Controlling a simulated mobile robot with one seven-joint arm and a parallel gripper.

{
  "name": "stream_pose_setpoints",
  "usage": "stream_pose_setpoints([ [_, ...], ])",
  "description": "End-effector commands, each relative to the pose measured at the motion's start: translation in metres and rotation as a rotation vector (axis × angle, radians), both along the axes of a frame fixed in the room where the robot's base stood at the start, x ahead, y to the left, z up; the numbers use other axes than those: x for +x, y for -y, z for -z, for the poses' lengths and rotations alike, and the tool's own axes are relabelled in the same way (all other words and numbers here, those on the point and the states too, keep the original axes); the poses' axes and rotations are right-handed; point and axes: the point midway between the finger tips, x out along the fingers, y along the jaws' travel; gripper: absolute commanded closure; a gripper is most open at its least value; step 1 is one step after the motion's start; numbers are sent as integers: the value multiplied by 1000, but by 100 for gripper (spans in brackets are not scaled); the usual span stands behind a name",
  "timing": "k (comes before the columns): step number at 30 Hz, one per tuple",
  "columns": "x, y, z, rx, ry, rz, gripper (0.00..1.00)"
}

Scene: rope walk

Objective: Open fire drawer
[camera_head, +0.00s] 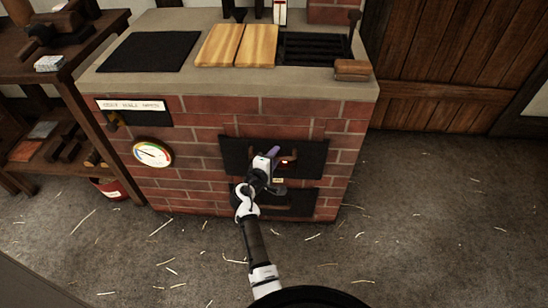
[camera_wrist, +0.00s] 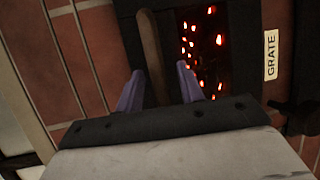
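A brick stove (camera_head: 190,185) has a dark upper front panel (camera_head: 236,152) and a dark lower front panel (camera_head: 308,198). The upper panel, which I take for the fire drawer, shows glowing embers (camera_wrist: 200,40) through slots and looks closed. A brown bar handle (camera_wrist: 150,45) crosses it. My gripper (camera_head: 273,152) is at this panel. In the wrist view its two purple fingers (camera_wrist: 159,75) stand apart, one on each side of the handle. Whether either finger touches the handle I cannot tell. A label reading GRATE (camera_wrist: 270,55) sits beside the embers.
The stove top holds a black plate (camera_head: 150,50), wooden boards (camera_head: 238,45) and a black grill (camera_head: 315,48). A gauge (camera_head: 152,153) is on the front at left. A wooden shelf (camera_head: 75,90) stands left. The straw-littered floor (camera_head: 430,220) is open at right.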

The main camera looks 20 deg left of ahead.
Motion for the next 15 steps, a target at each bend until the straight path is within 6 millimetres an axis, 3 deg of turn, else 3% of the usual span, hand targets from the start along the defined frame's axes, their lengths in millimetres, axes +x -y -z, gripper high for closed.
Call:
stream_pose_setpoints([
  [8,1,0,1,1,-1,0,62],
  [15,1,0,0,1,0,0,94],
])
